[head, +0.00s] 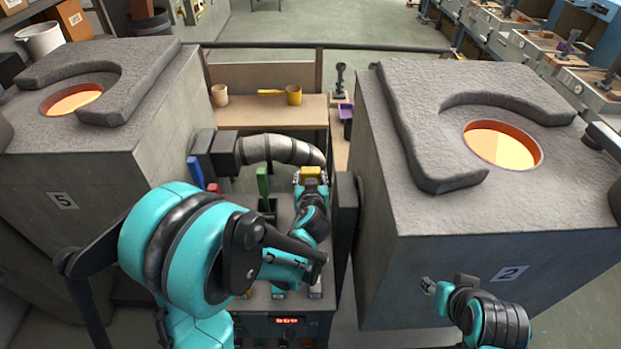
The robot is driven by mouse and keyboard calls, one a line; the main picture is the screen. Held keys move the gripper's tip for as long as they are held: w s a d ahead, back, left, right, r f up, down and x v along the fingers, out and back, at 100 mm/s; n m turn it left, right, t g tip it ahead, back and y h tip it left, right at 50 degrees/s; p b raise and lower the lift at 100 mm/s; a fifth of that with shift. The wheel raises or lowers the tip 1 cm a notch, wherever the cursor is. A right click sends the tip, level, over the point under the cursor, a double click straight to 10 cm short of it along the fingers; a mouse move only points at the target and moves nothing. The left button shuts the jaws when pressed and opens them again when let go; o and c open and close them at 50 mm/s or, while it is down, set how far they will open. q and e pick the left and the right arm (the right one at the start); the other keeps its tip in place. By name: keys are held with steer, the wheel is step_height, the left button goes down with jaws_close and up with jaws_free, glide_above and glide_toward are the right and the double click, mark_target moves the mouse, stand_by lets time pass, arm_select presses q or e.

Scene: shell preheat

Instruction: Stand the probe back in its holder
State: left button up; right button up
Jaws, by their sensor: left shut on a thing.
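My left gripper (312,180) is above the control console between the two furnaces. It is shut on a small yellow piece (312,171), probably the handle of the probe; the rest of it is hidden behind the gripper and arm. I cannot pick out the probe's holder for certain. A green-handled piece (263,182) stands upright on the console, left of the gripper. My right gripper (446,284) is low in front of furnace 2, apart from the console. Its finger state is unclear.
Furnace 5 (150,150) stands left and furnace 2 (400,270) right, both with glowing openings. A grey curved pipe (280,149) runs just behind my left gripper. A wooden bench (260,112) behind bears a cup (219,95) and a yellow pot (294,95).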

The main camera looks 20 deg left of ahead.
arm_select(q)
steer(key=o, duration=1.1)
steer(key=shift+o, duration=0.2)
steer(key=shift+r+p, duration=0.2)
steer(key=shift+p, duration=0.1)
steer(key=s+r+m+g+h+p, duration=0.1)
steer(key=s+r+g+h, duration=0.1)
steer(key=s, duration=1.1)
steer(key=s+r+m+g+h+p, duration=0.1)
steer(key=s+r+m+g, duration=0.1)
steer(key=s, duration=1)
steer(key=shift+s+a+r+g+h+p, duration=0.15)
steer(key=shift+s+r+g+h+p, duration=0.2)
steer(key=shift+r+g, duration=0.5)
steer(key=shift+f, duration=0.2)
